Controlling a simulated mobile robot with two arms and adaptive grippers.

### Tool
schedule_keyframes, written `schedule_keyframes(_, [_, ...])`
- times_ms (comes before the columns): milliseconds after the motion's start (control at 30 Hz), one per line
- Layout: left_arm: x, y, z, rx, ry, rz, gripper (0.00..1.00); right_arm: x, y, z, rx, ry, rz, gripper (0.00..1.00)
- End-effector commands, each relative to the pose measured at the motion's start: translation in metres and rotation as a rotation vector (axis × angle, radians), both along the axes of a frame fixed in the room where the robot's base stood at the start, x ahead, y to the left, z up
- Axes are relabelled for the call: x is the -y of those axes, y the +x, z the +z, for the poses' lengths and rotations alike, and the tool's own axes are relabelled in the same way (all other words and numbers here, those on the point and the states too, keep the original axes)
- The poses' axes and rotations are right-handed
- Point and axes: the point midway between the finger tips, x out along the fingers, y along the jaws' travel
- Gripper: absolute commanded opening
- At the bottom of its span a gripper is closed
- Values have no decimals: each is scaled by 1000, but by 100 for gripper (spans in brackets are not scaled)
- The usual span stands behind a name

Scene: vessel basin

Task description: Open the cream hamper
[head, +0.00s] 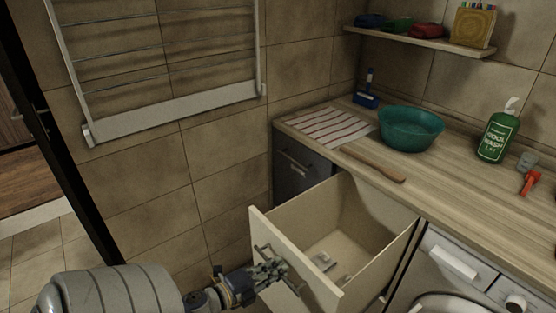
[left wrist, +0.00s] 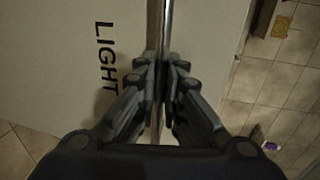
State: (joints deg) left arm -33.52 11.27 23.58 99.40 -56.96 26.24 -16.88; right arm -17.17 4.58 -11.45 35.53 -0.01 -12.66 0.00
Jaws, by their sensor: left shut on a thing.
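The cream hamper (head: 345,205) is a deep drawer-like bin under the counter, pulled well out. Its inside shows, with a few small pale things on its floor. My left gripper (head: 270,270) is at the outer face of its front panel. In the left wrist view, the gripper's fingers (left wrist: 160,80) are shut on the bar handle (left wrist: 158,25). The panel there bears the word LIGHT (left wrist: 105,65). The gripper hides part of the handle in the head view. My right gripper is not in view.
A dark drawer unit (head: 300,172) stands left of the hamper, and a white washing machine (head: 455,265) to its right. The wooden counter (head: 460,180) above holds a teal basin (head: 410,130), a wooden stick (head: 373,165) and a green bottle (head: 497,137). Tiled floor lies left.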

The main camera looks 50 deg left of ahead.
Motion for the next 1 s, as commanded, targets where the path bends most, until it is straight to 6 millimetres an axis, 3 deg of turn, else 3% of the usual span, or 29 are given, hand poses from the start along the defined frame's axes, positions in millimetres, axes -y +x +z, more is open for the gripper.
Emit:
schedule_keyframes(167, [0,0,0,-1,1,0,0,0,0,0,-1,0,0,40])
schedule_keyframes(200, [0,0,0,-1,1,1,15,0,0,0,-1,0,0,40])
schedule_keyframes(267, [0,0,0,-1,1,0,29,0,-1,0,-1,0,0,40])
schedule_keyframes(667, [0,-4,0,-1,-1,0,30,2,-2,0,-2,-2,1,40])
schedule_keyframes(767, [-1,-15,2,-3,-2,1,30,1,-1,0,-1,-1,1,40])
schedule_keyframes(1000, [-5,-65,11,-5,-1,2,30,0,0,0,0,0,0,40])
